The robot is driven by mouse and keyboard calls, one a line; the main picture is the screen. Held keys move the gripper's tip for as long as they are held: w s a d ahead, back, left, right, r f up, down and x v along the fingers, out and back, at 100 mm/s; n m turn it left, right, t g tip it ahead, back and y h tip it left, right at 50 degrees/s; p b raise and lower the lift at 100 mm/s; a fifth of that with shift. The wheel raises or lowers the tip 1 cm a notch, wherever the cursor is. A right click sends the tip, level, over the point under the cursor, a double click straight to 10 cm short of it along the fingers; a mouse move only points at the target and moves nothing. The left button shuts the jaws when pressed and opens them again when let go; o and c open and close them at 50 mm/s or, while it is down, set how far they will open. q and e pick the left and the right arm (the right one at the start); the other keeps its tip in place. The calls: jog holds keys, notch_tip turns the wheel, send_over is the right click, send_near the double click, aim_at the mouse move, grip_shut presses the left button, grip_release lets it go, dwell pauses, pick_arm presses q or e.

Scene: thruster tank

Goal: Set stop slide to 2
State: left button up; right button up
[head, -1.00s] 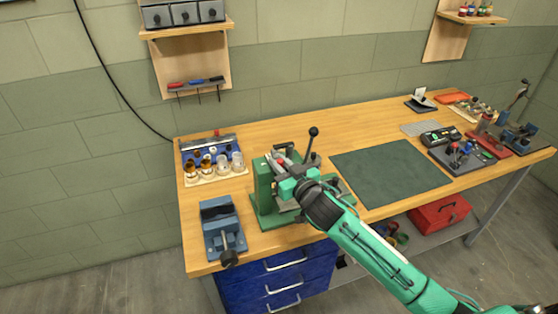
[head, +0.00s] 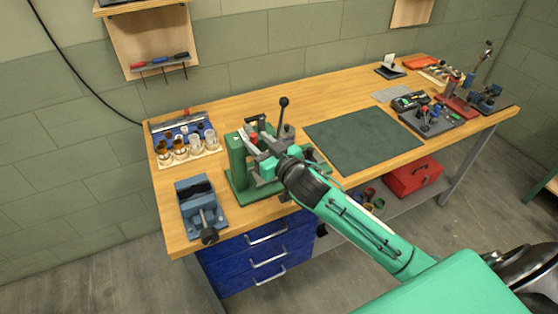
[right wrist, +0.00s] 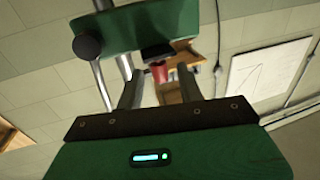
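A green bench fixture (head: 238,170) with an upright lever ending in a black knob (head: 284,101) stands on the front left part of the workbench. A small red part (head: 253,137) shows at its top; I cannot make out a stop slide or any scale marks. My right gripper (head: 262,154) is at the fixture, its fingers hiding part of it. In the right wrist view the two fingers (right wrist: 160,88) stand apart, with a red part (right wrist: 160,71) showing between them, apparently beyond the tips. A green block (right wrist: 135,28) lies across in front of them. My left gripper is out of view.
A blue vise (head: 202,208) stands left of the fixture, and a rack of small jars (head: 188,145) behind it. A dark green mat (head: 362,140) to the right is bare. Several tools and devices (head: 430,115) crowd the bench's right end.

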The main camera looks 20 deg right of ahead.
jog(key=b+v, duration=0.3)
jog(key=v, duration=0.8)
jog(key=shift+s, duration=0.2)
jog(key=shift+d, duration=0.1)
jog(key=s+d+f+m+g+h, duration=0.1)
jog(key=s+f+g+h, duration=0.2)
jog(key=f, duration=0.4)
jog(key=s+f+m+g+h, duration=0.1)
jog(key=s+f+g, duration=0.2)
jog(key=s+f, duration=0.35)
jog(key=s+a+f+n+g, duration=0.1)
jog(key=s+f+g, duration=0.75)
jog(key=s, duration=0.65)
notch_tip(320, 180, down, 32)
jog(key=s+d+f+g, duration=0.2)
jog(key=s+d+f, duration=0.1)
jog(key=s+f, duration=1.5)
jog(key=shift+s+f+h, duration=0.3)
jog(key=shift+s+f, duration=0.05)
jog(key=shift+s, duration=0.4)
